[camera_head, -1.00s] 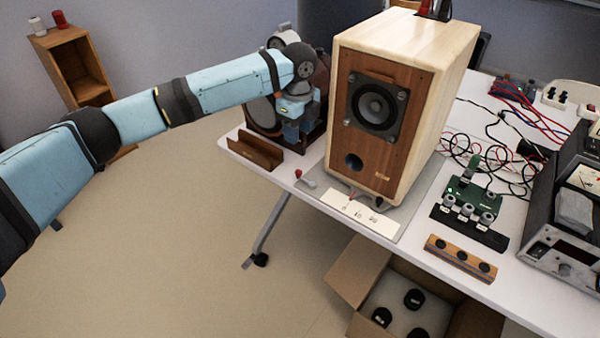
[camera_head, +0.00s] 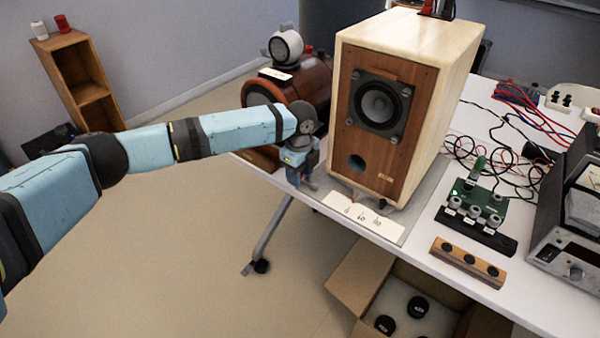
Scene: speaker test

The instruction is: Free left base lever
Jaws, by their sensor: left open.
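The wooden speaker (camera_head: 400,165) stands upright on a grey base plate (camera_head: 425,195) on the white table. The small red-tipped lever at the left of the base is hidden now behind my left gripper (camera_head: 303,181). That gripper points down, open, at the left edge of the base, close to the speaker's lower left side. I cannot tell whether its fingers touch the lever. A white label card (camera_head: 360,215) lies at the front of the base, with a small red part just behind it. My right gripper is out of view.
A dark red cylindrical machine (camera_head: 300,80) stands left of the speaker, behind my arm. At right are a green circuit board (camera_head: 475,200), a wooden strip with black knobs (camera_head: 468,262), cables and a metal instrument (camera_head: 570,240). An open cardboard box (camera_head: 360,275) sits below the table's front edge.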

